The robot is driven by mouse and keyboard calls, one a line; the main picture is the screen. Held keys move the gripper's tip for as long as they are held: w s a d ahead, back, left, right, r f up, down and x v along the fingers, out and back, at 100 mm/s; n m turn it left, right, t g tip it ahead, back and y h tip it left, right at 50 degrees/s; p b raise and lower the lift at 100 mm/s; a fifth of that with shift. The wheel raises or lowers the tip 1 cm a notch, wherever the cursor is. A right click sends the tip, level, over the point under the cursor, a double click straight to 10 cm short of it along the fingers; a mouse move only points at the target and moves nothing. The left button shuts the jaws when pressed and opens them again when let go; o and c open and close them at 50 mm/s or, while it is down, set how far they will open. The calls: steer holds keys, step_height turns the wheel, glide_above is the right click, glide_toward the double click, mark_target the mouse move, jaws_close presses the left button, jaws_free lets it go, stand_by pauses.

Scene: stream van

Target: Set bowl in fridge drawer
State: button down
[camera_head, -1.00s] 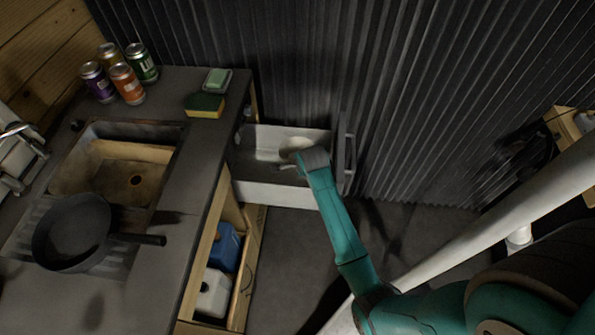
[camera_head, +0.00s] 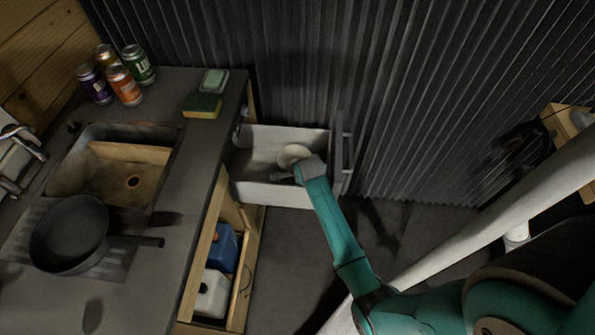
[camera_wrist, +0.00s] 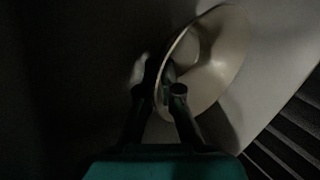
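The pale bowl (camera_head: 291,154) is inside the open fridge drawer (camera_head: 262,190), towards its right side. My gripper (camera_head: 301,173) reaches into the drawer at the bowl's near edge. The tips are dim, and I cannot tell whether the bowl's underside touches the drawer floor.
The counter at left carries a sink (camera_head: 118,182), a black pan (camera_head: 68,234), several cans (camera_head: 124,86) and a sponge (camera_head: 201,106). The drawer front (camera_head: 342,164) stands at right, close to the corrugated wall (camera_head: 430,90). Floor is clear before the drawer.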

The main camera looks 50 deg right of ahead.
steer(key=shift+f, duration=0.2)
steer(key=c, duration=1.3)
jaws_free()
steer(key=shift+r, duration=0.1)
steer(key=shift+r, duration=0.25)
steer(key=v, duration=1.2)
steer(key=shift+r, duration=0.3)
